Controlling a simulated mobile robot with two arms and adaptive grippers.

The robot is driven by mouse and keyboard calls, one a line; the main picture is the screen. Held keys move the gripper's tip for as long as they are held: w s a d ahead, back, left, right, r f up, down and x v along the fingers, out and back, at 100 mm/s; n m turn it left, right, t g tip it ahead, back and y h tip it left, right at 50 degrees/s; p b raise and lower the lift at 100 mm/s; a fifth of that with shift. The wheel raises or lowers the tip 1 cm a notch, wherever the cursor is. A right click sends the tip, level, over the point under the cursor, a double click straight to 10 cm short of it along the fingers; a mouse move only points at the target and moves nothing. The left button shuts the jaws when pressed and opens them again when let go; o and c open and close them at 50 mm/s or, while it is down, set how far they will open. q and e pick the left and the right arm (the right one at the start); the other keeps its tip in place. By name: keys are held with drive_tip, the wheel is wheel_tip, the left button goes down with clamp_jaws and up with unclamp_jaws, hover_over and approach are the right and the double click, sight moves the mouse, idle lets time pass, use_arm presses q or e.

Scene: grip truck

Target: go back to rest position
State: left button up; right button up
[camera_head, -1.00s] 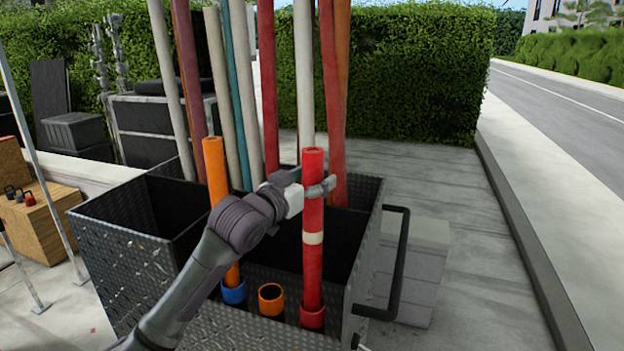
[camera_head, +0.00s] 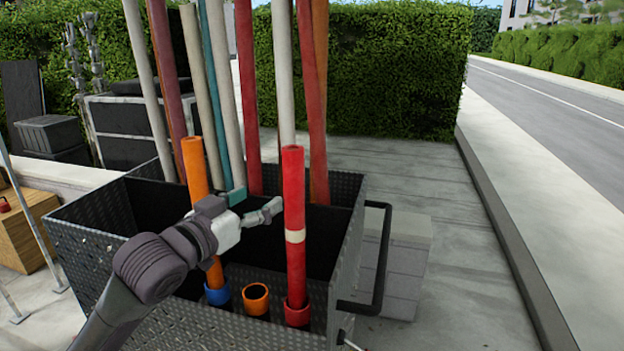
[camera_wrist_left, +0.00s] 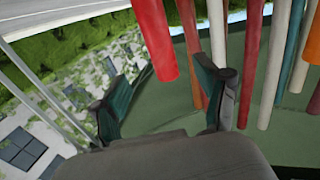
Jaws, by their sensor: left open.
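My left gripper (camera_head: 262,212) is open and empty in the head view, just left of the red tube and apart from it. In the left wrist view its two fingers (camera_wrist_left: 165,95) stand wide apart. The red tube (camera_head: 293,200) with a pale band stands upright in a red ring holder (camera_head: 298,313). Its end also shows in the left wrist view (camera_wrist_left: 155,40), beyond the fingers. An orange tube (camera_head: 193,165) stands in a blue ring holder (camera_head: 217,294), partly hidden behind my left arm. The right gripper is not in view.
A dark metal bin (camera_head: 90,245) holds the tubes and several tall pipes (camera_head: 282,80) at its back. An empty orange ring (camera_head: 256,298) sits between the two holders. A black handle (camera_head: 380,260) juts from the bin's right side. Paving at right is clear.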

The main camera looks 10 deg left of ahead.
use_arm(q)
drive_tip(key=s+d+f+n+g+y, duration=0.1)
drive_tip(key=s+f+g+y, duration=0.3)
drive_tip(key=f, duration=0.9)
drive_tip(key=s+d+f+g+h, duration=0.1)
drive_tip(key=s+f+g, duration=0.35)
drive_tip(key=f, duration=0.85)
drive_tip(key=s+f+g+y, duration=0.15)
drive_tip(key=s+f, duration=0.25)
drive_tip(key=s, duration=0.4)
drive_tip(key=s+d+f+g, duration=0.1)
drive_tip(key=s+f+g, duration=0.1)
drive_tip(key=s+f, duration=0.35)
drive_tip(key=s+f+g+y, duration=0.1)
drive_tip(key=s+f+g, duration=0.15)
drive_tip(key=s, duration=0.65)
wheel_tip(320, 180, down, 28)
drive_tip(key=s, duration=0.2)
drive_tip(key=s+a+f+g+b, duration=0.1)
drive_tip(key=s+a+f, duration=0.2)
drive_tip(key=s+f, duration=1.3)
drive_tip(key=shift+f+g+b, duration=0.3)
drive_tip(key=shift+g, duration=0.05)
